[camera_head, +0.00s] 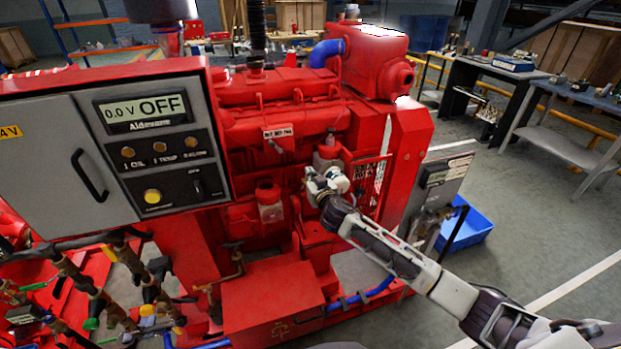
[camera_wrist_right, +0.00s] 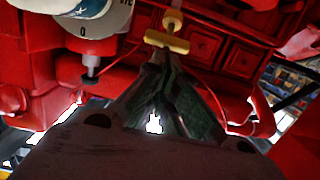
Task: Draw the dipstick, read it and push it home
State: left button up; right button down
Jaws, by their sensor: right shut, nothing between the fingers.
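The red diesel engine (camera_head: 285,118) fills the middle of the head view. My right gripper (camera_head: 320,186) is at the engine's front side, low and right of centre. In the right wrist view its dark fingers (camera_wrist_right: 164,58) are together with nothing between them. A yellow T-shaped handle (camera_wrist_right: 167,42), which looks like the dipstick's, is just beyond the fingertips. I cannot tell whether the tips touch it. A pale round end (camera_wrist_right: 172,20) shows above the handle. I cannot make out the dipstick in the head view; my gripper may hide it. My left gripper is not in view.
The control panel (camera_head: 150,130) reading "0.0 V OFF" stands at left. A white cylinder marked 0 (camera_wrist_right: 95,20) is close left of my fingers in the wrist view. Brass valves (camera_head: 105,275) are at lower left, a blue crate (camera_head: 468,230) at right. Open floor lies right.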

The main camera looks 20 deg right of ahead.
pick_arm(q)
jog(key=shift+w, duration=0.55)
pick_arm(e)
jog(key=shift+w+f, duration=0.15)
jog(key=shift+f, duration=0.05)
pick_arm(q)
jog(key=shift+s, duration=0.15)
